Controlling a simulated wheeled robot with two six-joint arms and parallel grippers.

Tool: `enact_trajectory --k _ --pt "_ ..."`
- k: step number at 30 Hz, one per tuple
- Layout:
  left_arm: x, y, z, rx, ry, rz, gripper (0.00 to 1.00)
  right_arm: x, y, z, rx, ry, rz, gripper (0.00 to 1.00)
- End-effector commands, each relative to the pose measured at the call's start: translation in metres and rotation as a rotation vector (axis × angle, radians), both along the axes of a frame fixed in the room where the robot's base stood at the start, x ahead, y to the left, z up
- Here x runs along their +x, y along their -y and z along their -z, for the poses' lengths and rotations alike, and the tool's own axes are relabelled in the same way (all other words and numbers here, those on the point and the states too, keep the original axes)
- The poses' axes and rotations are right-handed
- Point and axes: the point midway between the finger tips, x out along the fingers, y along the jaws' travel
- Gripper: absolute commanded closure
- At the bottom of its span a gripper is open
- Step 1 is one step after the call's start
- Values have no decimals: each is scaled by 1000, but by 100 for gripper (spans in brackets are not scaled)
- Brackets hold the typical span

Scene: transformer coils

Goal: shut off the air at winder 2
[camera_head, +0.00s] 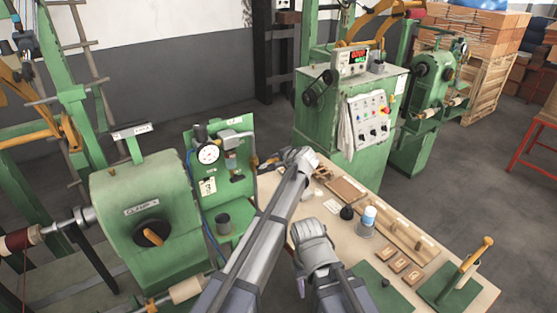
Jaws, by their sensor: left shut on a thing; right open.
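A green winder housing (143,212) with a dark round hub stands at left; I cannot surely read its plate. Beside it is an upright green air panel (222,150) with a round white gauge (208,154), a grey fitting and a number card (208,187), too small to read surely. My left arm reaches up across the middle; its gripper (267,163) is shut at the panel's right edge. What it holds is small and mostly hidden, seemingly a valve handle. My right gripper (312,235) is over the bench's near left part, open; its fingertips are hard to make out.
A green control cabinet (352,115) stands behind. Pallets and boxes are at far right.

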Motion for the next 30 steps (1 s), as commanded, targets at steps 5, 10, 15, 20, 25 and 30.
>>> enact_trajectory --k 5,10,15,20,25,30 --pt "1 2 7 56 -43 -2 100 0 0 5 0 0 0 50" --pt "1 2 8 86 -66 0 100 0 0 7 0 0 0 50" --pt "1 2 9 98 -75 -1 100 0 0 7 0 0 1 50" --pt "1 2 9 99 -77 -1 100 0 0 7 0 0 0 50" --pt "0 2 9 98 -76 -2 100 0 0 7 0 0 0 50" --pt "1 2 9 99 -75 -2 59 0 0 7 0 0 1 50"
